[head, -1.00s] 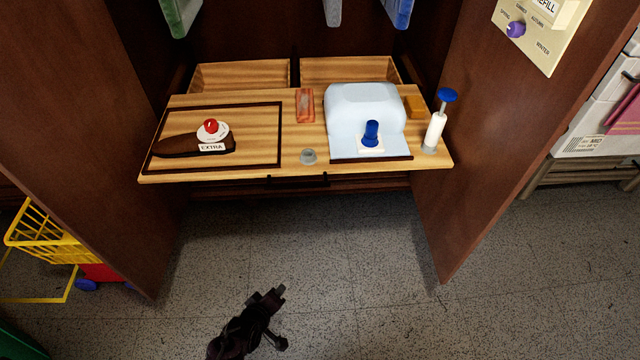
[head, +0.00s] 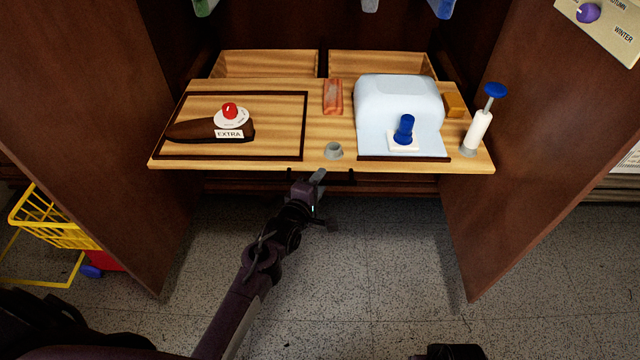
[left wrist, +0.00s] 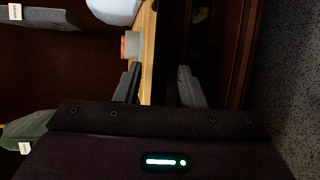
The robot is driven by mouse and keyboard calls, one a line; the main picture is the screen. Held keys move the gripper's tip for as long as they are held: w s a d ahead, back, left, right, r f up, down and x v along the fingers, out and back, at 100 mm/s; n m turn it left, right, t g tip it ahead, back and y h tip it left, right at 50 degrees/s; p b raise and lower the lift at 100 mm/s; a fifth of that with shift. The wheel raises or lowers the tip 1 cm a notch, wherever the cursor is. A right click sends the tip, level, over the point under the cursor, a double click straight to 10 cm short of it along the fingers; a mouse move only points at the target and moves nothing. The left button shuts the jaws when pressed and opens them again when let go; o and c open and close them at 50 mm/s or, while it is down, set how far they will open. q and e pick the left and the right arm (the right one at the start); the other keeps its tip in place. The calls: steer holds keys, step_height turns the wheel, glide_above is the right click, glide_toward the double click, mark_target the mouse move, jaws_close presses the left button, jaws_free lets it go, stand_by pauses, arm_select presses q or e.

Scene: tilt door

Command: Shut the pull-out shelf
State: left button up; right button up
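The wooden pull-out shelf (head: 265,162) sticks out from the dark brown cabinet between its two open doors. A dark handle (head: 345,177) runs under its front edge. My left gripper (head: 319,183) is just in front of this edge, by the handle's left part. In the left wrist view its two fingers (left wrist: 159,86) stand apart, with the shelf's edge (left wrist: 148,55) beyond them. I cannot tell whether it touches the handle. A dark part of mine at the bottom edge of the head view may be my right gripper (head: 454,351); its fingers cannot be made out.
On the shelf are a brown piece labelled EXTRA (head: 190,130), a grey cup (head: 333,151), a pale blue cover (head: 398,98) and a white pump with a blue top (head: 479,130). The cabinet doors (head: 95,130) (head: 525,150) flank it. A yellow basket (head: 50,222) stands left.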

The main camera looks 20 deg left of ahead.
arm_select(q)
steer(key=shift+w, duration=0.3)
jaws_close()
stand_by(0.3)
